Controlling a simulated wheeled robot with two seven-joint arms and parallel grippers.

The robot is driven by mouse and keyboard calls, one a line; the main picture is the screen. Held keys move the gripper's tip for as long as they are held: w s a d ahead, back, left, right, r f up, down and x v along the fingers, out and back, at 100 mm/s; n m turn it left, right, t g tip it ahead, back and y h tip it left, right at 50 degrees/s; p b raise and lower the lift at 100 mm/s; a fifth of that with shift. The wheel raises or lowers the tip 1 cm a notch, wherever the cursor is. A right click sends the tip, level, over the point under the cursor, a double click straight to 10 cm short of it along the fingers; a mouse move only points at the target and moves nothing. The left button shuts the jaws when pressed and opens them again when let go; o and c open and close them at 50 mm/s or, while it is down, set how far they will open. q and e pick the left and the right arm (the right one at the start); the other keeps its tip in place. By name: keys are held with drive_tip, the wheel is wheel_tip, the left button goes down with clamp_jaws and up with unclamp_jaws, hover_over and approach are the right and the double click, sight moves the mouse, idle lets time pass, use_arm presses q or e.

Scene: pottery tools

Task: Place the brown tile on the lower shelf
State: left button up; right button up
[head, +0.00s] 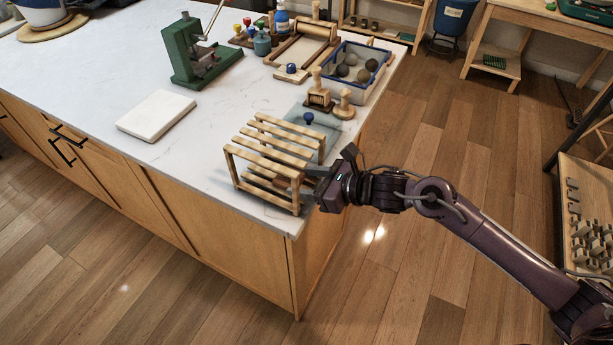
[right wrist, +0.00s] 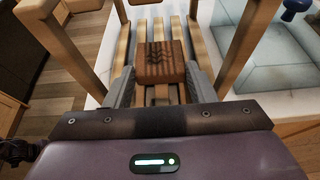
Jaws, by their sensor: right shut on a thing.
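The small wooden rack (head: 272,133) stands at the near corner of the counter, with a slatted upper shelf and a slatted lower shelf (right wrist: 205,45). The brown tile (right wrist: 160,62), with dark chevron marks on its face, is between the fingers of my right gripper (right wrist: 160,82), which is shut on it. In the head view my right gripper (head: 306,184) reaches into the rack's right side, between its two levels. The tile shows there only partly, behind the slats. It is over the lower slats; I cannot tell whether it touches them. My left gripper is out of view.
The rack's posts (right wrist: 240,45) flank my right gripper closely. A glass plate with a blue knob (head: 308,118) lies just behind the rack. Wooden stamps (head: 319,97) and a blue-rimmed bin (head: 352,72) stand farther back. A white slab (head: 156,115) lies to the left, with clear counter around it.

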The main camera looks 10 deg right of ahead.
drive_tip(key=shift+f+b, duration=0.2)
drive_tip(key=shift+b, duration=0.1)
drive_tip(key=o, duration=0.8)
drive_tip(key=shift+r, duration=0.1)
drive_tip(key=shift+r+p, duration=0.15)
drive_tip(key=shift+p, duration=0.15)
drive_tip(key=shift+s+d, duration=0.1)
drive_tip(key=shift+d, duration=0.15)
drive_tip(key=shift+b+v, duration=1.55)
drive_tip(key=shift+v, duration=4.2)
